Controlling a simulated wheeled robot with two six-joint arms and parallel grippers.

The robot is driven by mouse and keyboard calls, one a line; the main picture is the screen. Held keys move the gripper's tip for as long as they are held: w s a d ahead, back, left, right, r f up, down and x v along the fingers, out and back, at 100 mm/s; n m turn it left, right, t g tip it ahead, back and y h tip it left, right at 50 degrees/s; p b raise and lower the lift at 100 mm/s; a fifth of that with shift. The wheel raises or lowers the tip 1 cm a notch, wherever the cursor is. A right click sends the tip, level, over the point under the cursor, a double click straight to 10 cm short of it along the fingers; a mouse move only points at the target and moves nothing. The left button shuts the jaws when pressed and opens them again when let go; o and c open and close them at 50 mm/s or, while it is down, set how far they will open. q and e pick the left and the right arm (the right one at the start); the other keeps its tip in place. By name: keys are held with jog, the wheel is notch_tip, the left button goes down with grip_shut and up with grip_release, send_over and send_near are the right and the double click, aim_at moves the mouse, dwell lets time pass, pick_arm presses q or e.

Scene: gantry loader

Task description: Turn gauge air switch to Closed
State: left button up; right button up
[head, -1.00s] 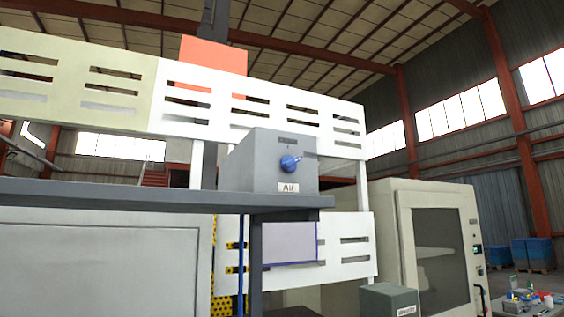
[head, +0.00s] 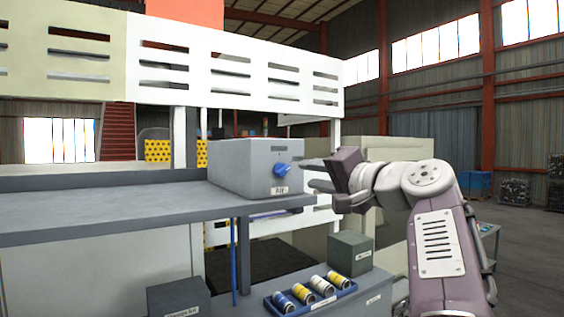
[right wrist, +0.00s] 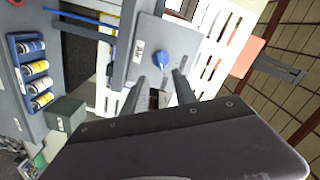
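The air switch is a blue knob (head: 282,169) on the front of a grey box (head: 240,167) with a small label that reads like "Air" below it. The box stands on a grey shelf. My right gripper (head: 309,174) is just to the right of the knob, its two fingers apart and pointing at it. In the right wrist view the knob (right wrist: 162,60) lies just beyond the fingertips, roughly between them, with nothing held. Contact with the knob does not show. My left gripper is not in view.
The grey shelf (head: 120,210) runs left from the box. Below are a blue tray (head: 318,303) with several yellow- and blue-banded cans, a dark green box (head: 350,252) and a dark box (head: 178,298). A white slotted guard (head: 230,66) spans behind.

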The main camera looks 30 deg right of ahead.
aim_at(285, 172)
jog(key=w+p, duration=0.1)
jog(key=w, duration=0.1)
jog(key=w+a+p, duration=0.1)
jog(key=w+p, duration=0.1)
jog(key=w, duration=0.1)
jog(key=w+a+p, duration=0.1)
jog(key=w, duration=0.2)
jog(key=shift+a+r+p, duration=0.1)
jog(key=shift+r+p, duration=0.2)
jog(key=shift+p, duration=0.1)
jog(key=shift+w+d+f, duration=0.35)
jog(key=shift+w+d, duration=0.15)
jog(key=shift+w, duration=0.05)
jog(key=shift+w+d+f, duration=0.1)
jog(key=shift+d, duration=0.1)
jog(key=c, duration=0.5)
jog(key=shift+a, duration=0.2)
grip_shut()
